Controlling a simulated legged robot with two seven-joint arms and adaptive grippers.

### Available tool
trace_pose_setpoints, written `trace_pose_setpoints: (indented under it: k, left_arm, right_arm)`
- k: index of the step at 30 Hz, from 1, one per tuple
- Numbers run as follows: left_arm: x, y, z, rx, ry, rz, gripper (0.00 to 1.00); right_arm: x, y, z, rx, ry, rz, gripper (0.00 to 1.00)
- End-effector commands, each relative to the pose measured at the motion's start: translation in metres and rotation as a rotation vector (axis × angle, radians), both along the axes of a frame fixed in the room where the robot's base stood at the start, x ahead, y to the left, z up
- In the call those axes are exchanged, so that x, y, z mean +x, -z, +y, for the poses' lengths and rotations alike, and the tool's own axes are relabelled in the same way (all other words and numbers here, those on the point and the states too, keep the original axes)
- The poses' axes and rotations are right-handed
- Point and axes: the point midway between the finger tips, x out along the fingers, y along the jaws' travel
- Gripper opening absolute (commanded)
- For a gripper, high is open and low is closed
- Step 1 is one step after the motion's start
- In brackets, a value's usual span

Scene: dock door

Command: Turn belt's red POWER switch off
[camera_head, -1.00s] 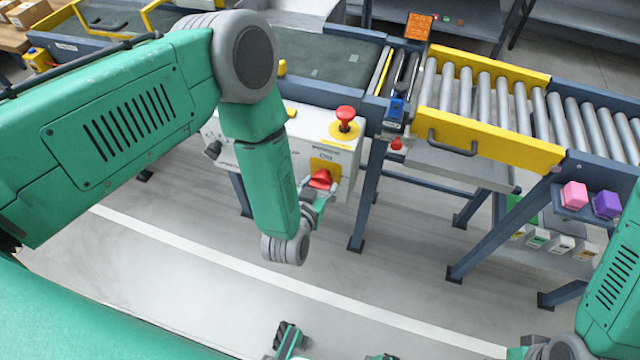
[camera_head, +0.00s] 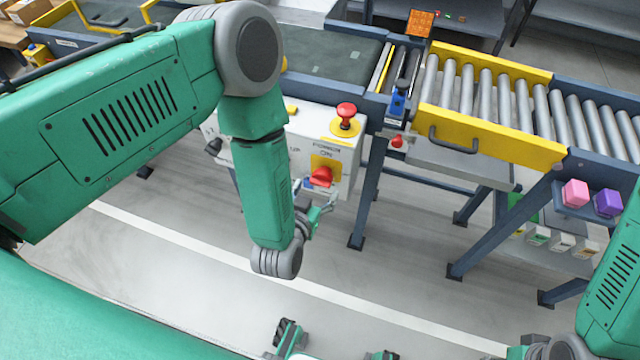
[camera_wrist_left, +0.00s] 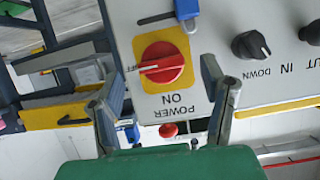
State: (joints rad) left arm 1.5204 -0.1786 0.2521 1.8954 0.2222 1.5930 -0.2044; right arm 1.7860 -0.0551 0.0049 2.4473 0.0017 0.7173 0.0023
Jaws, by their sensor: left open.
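The red POWER switch (camera_head: 322,177) is a round knob on a yellow plate on the belt's white control box (camera_head: 345,150). In the left wrist view the knob (camera_wrist_left: 163,62) shows its pale pointer line turned to the picture's left, at the OFF mark; ON is printed below it, upside down. My left gripper (camera_head: 316,212) is just below and in front of the switch. In the left wrist view its fingers (camera_wrist_left: 166,90) are spread, with nothing between them, and stand apart from the knob. Green and dark parts at the head view's bottom edge may be my right gripper, mostly cut off.
A red mushroom button (camera_head: 346,112) on a yellow base stands on top of the box. Black knobs (camera_wrist_left: 251,45) and a blue part (camera_wrist_left: 186,10) sit near the switch. The roller conveyor (camera_head: 490,95) is to the right. Open floor lies in front.

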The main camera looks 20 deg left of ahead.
Motion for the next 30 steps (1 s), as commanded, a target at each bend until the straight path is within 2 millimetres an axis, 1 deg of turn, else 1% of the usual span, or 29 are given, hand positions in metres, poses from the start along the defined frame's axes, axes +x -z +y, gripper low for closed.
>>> trace_pose_setpoints:
  k: [1, 6, 9, 12, 17, 30]
  left_arm:
    - [-0.012, -0.003, 0.000, 0.001, 0.003, 0.005, 0.66]
    - [-0.044, -0.017, 0.001, 0.001, 0.003, 0.006, 0.66]
    - [-0.059, -0.022, 0.001, 0.000, 0.002, 0.007, 0.66]
    - [-0.069, -0.026, 0.001, 0.002, 0.002, 0.006, 0.66]
    - [-0.075, -0.029, 0.002, 0.001, 0.000, 0.005, 0.66]
    - [-0.075, -0.029, 0.002, 0.001, 0.000, 0.004, 0.66]
  right_arm:
    - [0.000, 0.000, 0.000, 0.000, 0.000, 0.000, 0.40]
    - [0.000, 0.000, 0.000, 0.000, 0.000, 0.000, 0.40]
    - [0.000, 0.000, 0.000, 0.000, 0.000, 0.000, 0.40]
    - [0.000, 0.000, 0.000, 0.000, 0.000, 0.000, 0.40]
    - [0.000, 0.000, 0.000, 0.000, 0.000, 0.000, 0.40]
    - [0.003, 0.001, 0.000, 0.000, 0.000, 0.002, 0.40]
